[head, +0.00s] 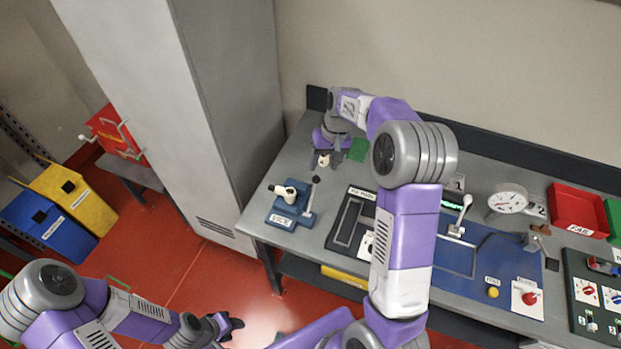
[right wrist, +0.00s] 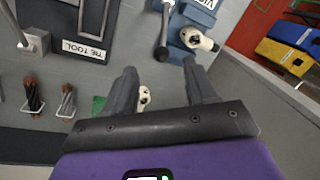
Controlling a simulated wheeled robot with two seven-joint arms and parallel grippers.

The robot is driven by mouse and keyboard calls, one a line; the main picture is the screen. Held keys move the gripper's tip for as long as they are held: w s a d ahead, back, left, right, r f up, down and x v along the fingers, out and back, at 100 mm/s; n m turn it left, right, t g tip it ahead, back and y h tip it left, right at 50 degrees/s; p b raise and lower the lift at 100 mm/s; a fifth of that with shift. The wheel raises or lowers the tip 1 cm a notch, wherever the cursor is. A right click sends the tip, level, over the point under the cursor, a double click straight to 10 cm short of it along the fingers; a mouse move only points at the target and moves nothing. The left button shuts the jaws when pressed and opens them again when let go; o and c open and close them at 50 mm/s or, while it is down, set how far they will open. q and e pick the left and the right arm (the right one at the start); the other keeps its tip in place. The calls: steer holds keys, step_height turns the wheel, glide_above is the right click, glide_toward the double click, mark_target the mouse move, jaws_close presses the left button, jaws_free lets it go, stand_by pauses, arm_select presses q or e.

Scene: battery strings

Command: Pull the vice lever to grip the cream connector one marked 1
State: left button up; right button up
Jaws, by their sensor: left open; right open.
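The blue vice (head: 283,212) stands at the table's left front, its VICE label facing front. A cream connector (head: 286,191) sits at the vice; it also shows in the right wrist view (right wrist: 198,40). I cannot read a 1 on it. The vice lever (head: 309,198) stands up with a dark knob; in the right wrist view the lever (right wrist: 164,28) has its knob near the space between my fingertips. My right gripper (right wrist: 159,66) is open and empty behind the vice, not touching the lever as far as I can tell. My left gripper (head: 232,325) is open, low in front of the table.
A second cream piece (right wrist: 144,98) lies on the table by my right gripper. A green item (head: 357,150) lies beside it. A dark tool tray (head: 341,240) is right of the vice, with a blue mat (head: 510,270) beyond. A grey cabinet (head: 225,100) stands left of the table.

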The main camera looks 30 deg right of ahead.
mark_target(316, 177)
steer(key=w+f, duration=0.1)
steer(key=w+f+b, duration=0.1)
steer(key=f, duration=0.1)
steer(key=shift+w+a+f, duration=0.1)
arm_select(q)
steer(key=shift+w+f, duration=0.35)
steer(key=shift+f, duration=0.25)
steer(key=shift+w+f, duration=0.35)
steer(key=shift+f, duration=0.2)
arm_select(e)
steer(key=shift+a+f, duration=0.2)
steer(key=shift+f, duration=0.85)
steer(key=shift+a+f, duration=0.25)
steer(key=shift+f, duration=0.85)
steer(key=shift+a+f, duration=0.2)
steer(key=shift+f, duration=0.85)
steer(key=c, duration=0.9)
steer(key=shift+c, duration=0.5)
arm_select(q)
steer(key=shift+w+d, duration=0.1)
arm_select(e)
steer(key=shift+a+r, duration=0.1)
steer(key=shift+a, duration=0.05)
